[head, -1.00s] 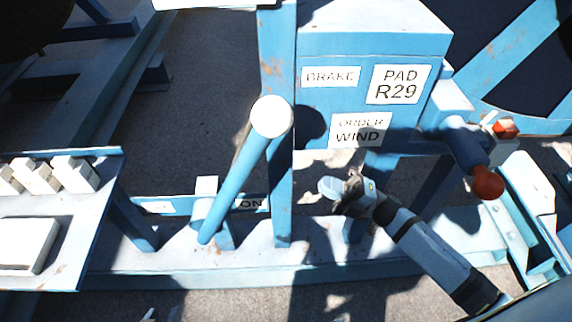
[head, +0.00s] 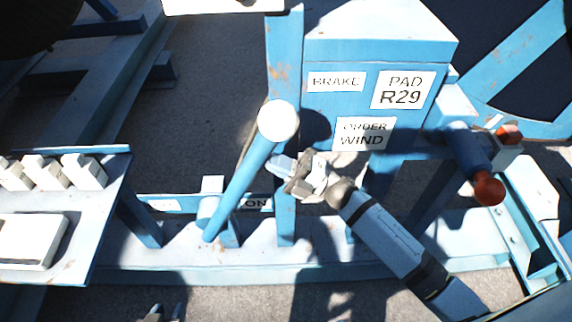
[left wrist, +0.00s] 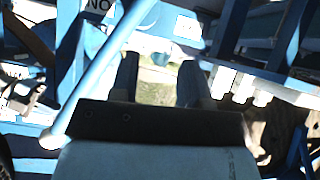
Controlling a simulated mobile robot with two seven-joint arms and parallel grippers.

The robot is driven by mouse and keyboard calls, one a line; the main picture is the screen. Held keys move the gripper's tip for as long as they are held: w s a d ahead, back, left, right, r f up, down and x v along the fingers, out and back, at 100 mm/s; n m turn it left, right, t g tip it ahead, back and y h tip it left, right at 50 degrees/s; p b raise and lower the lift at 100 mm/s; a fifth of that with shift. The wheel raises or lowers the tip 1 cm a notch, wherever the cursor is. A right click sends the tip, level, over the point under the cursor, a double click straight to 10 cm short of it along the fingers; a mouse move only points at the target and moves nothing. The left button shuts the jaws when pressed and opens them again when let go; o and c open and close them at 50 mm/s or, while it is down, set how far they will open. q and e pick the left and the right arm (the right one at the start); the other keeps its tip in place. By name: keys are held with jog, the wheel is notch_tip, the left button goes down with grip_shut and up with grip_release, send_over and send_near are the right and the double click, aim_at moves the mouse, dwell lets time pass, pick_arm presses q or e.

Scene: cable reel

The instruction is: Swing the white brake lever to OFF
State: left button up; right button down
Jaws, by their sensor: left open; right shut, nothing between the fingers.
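The brake lever is a blue bar with a white round knob (head: 278,121). It leans right from its low pivot, towards the ON label (head: 257,203). A plate (head: 163,205) left of the pivot has unreadable lettering. My right gripper (head: 281,166) is shut and empty, just right of the lever bar below the knob; I cannot tell if they touch. My left gripper (head: 166,313) is open at the bottom edge of the head view. In the left wrist view its fingers (left wrist: 158,70) are apart with nothing between, and the knob (left wrist: 53,138) is at left.
A blue upright post (head: 284,60) stands behind the lever. A blue box (head: 335,100) with BRAKE, PAD R29 and ORDER WIND labels is to the right, with a red-knobbed handle (head: 488,191). A shelf with white blocks (head: 85,171) is at left.

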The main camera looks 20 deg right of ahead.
aim_at(251, 150)
pick_arm(q)
jog(key=shift+a, duration=0.1)
pick_arm(e)
jog(key=shift+a+r, duration=0.1)
